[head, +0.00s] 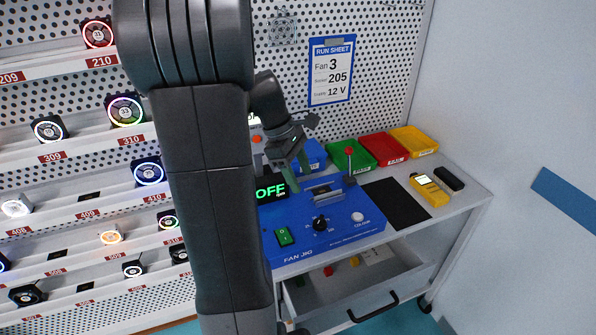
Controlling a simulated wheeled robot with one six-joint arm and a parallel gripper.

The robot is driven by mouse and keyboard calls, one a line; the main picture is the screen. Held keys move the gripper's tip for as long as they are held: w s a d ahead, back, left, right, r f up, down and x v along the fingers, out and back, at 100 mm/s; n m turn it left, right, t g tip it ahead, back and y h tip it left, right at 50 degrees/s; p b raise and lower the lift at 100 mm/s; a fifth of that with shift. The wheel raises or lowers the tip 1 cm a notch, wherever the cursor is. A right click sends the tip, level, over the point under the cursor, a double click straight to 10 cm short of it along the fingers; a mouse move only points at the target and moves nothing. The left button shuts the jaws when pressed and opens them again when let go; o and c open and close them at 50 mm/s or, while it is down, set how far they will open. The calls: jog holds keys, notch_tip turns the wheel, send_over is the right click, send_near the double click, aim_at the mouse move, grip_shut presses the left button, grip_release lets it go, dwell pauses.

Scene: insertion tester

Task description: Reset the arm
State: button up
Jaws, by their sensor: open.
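My arm rises through the middle of the head view and bends down behind its own large link. My gripper (299,176) is open, with its fingers pointing down just above the back of the blue fan jig (335,225). Nothing shows between the fingers. The jig's display (271,190) reads OFF in green. On the jig are a green switch (284,236), a black knob (320,223), a pale button (357,217) and a lever with a red ball (349,151). The jig's left side is hidden by my arm.
Blue, green (352,152), red and yellow (413,141) bins line the bench back. A black mat (397,204) and a yellow meter (429,190) lie right. An open drawer (352,278) juts out below. Fans fill the shelves (80,145) left. A run sheet (331,71) hangs behind.

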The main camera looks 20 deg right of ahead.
aim_at(319, 219)
jog(key=x, duration=1.4)
jog(key=shift+r, duration=0.1)
